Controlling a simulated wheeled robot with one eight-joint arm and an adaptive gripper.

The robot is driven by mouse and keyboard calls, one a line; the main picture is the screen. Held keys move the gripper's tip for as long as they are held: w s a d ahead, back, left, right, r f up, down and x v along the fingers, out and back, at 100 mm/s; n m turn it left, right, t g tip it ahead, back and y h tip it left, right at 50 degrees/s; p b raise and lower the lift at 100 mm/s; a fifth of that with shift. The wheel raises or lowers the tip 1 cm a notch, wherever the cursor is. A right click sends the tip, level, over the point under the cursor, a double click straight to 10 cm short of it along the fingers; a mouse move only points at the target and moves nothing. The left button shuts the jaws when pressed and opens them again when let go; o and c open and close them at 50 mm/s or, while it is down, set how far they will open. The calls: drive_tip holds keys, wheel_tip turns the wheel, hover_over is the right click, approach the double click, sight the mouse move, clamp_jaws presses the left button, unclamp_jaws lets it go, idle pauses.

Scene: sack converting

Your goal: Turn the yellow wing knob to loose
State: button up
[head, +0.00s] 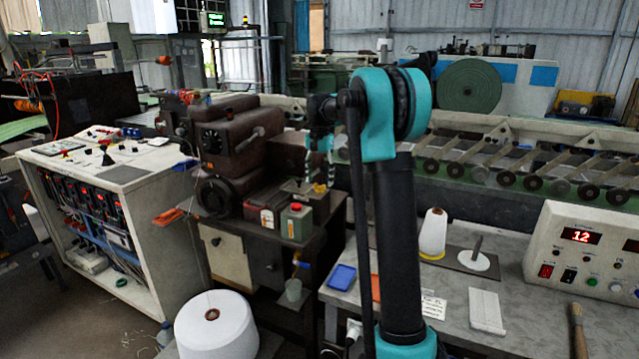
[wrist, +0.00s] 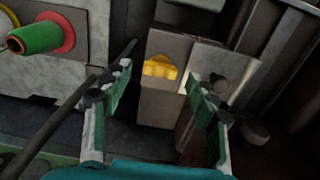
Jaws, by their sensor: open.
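The yellow wing knob (wrist: 160,67) sits on the face of a grey-brown block (wrist: 157,105) in the wrist view. It appears between my two fingers and beyond their tips, with a visible gap to each. My gripper (wrist: 159,78) is open and empty. In the head view my gripper (head: 319,160) hangs fingers down above the dark machine bench, just over a small yellow spot (head: 320,188) that looks like the knob. The knob's exact turn angle is too small to read.
The brown machine housing (head: 235,135) rises behind to the left. A green spool on a red disc (wrist: 40,38) is at the wrist view's left.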

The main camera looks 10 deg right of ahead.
drive_tip(key=shift+f, duration=1)
drive_tip(key=c, duration=1.2)
